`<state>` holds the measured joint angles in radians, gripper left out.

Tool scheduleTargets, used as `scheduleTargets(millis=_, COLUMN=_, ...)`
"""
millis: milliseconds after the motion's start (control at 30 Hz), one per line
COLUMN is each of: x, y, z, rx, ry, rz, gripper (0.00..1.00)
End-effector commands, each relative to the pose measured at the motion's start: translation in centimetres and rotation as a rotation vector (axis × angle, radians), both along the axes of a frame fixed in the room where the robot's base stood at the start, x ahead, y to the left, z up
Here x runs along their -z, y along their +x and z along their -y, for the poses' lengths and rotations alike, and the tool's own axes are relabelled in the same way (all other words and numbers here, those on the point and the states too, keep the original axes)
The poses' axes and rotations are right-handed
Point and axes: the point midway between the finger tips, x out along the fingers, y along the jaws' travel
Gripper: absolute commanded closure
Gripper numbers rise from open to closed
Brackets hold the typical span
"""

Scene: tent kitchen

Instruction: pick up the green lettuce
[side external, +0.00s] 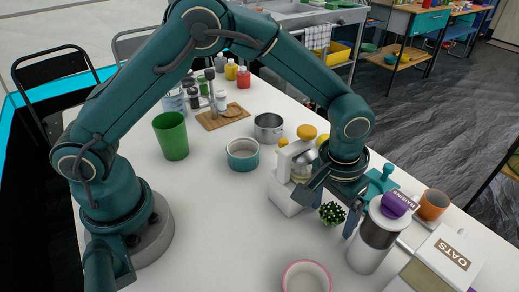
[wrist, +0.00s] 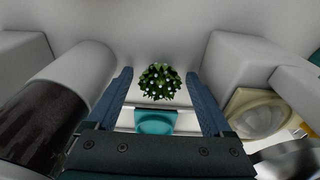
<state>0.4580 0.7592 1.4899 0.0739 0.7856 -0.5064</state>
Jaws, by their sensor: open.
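The green lettuce (side external: 332,212) is a small, bushy, dark green clump with white specks, sitting on the white table. In the wrist view the lettuce (wrist: 160,82) appears between the two blue-grey fingertips, with a gap on each side. My gripper (side external: 335,214) points down over it and is open, with one finger on each side of the clump; it also shows in the wrist view (wrist: 159,77). Nothing is held. I cannot tell how far the fingertips are above the table.
A white and glass machine (side external: 287,188) stands close left of my gripper. A glass canister (side external: 371,243) with a purple raisins item (side external: 397,203) stands close right, near an oats box (side external: 450,252). A pink-rimmed bowl (side external: 306,265) is in front. The table between the green cup (side external: 171,137) and this bowl is clear.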

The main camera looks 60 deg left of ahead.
Motion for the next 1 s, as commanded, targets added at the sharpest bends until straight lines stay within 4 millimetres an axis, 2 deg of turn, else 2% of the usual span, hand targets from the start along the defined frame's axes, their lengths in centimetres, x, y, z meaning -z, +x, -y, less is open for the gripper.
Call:
scheduleTargets(millis=200, x=0.0, y=0.0, z=0.0, rx=0.000, ry=0.000, rz=0.001, gripper=0.15)
scheduleTargets(millis=267, x=0.0, y=0.0, z=0.0, rx=0.000, ry=0.000, rz=0.001, gripper=0.38)
scheduleTargets(millis=400, x=0.0, y=0.0, z=0.0, rx=0.000, ry=-0.001, rz=0.001, gripper=0.92)
scheduleTargets(millis=433, x=0.0, y=0.0, z=0.0, rx=0.000, ry=-0.001, rz=0.001, gripper=1.00)
scheduleTargets(millis=733, x=-0.5, y=0.1, z=0.0, rx=0.000, ry=-0.001, rz=0.002, gripper=1.00)
scheduleTargets(millis=867, x=-2.4, y=0.1, z=0.1, rx=0.000, ry=-0.003, rz=0.006, gripper=1.00)
scheduleTargets(millis=1000, x=-5.3, y=0.1, z=0.1, rx=-0.001, ry=-0.004, rz=0.007, gripper=1.00)
